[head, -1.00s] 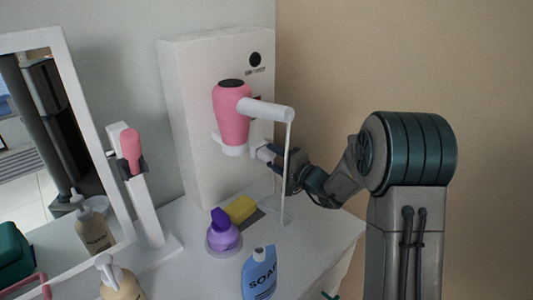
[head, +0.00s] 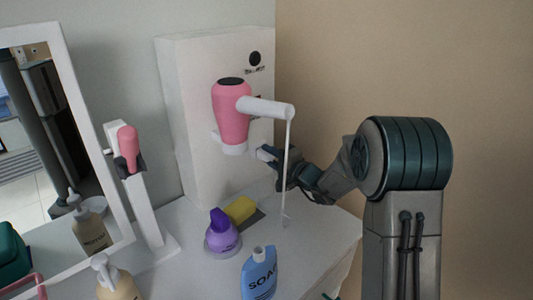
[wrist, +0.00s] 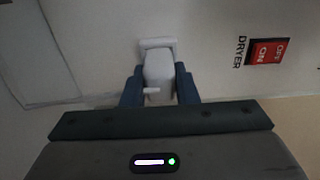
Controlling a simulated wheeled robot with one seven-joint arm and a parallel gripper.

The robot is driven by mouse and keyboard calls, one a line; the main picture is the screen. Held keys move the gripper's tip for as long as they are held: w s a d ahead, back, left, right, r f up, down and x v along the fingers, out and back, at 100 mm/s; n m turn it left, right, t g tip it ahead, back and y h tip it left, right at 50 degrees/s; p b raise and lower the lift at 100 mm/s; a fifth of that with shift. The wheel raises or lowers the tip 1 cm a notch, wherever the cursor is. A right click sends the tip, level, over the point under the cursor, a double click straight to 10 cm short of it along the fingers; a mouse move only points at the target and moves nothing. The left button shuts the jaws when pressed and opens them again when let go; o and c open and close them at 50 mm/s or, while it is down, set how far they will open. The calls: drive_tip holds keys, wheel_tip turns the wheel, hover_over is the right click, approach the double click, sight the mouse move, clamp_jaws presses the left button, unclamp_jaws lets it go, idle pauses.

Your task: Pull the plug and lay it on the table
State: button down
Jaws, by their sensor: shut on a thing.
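The white plug (wrist: 158,73) is between the two dark blue fingers of my gripper (wrist: 160,88), which is shut on it. The plug's far end is at the white socket plate (wrist: 157,43) on the wall box; I cannot tell whether a gap has opened between them. In the head view my gripper (head: 268,154) is at the right side of the box, just right of the pink hair dryer, partly behind the hanging white cord (head: 287,165). The white table (head: 310,235) lies below it.
The pink dryer (head: 231,115) hangs on the white box (head: 187,85). A red switch (wrist: 267,51) is right of the socket. A yellow sponge (head: 240,209), purple bottle (head: 222,233) and blue soap bottle (head: 260,272) stand on the table. A mirror (head: 75,110) is at left. The table's right part is clear.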

drive_tip(key=shift+b+v, duration=1.35)
drive_tip(key=shift+b, duration=0.05)
idle(1.1)
drive_tip(key=shift+s+d, duration=0.1)
drive_tip(key=shift+d, duration=0.05)
drive_tip(key=shift+b+v, duration=1.15)
drive_tip(key=shift+v, duration=0.55)
drive_tip(key=shift+r, duration=0.1)
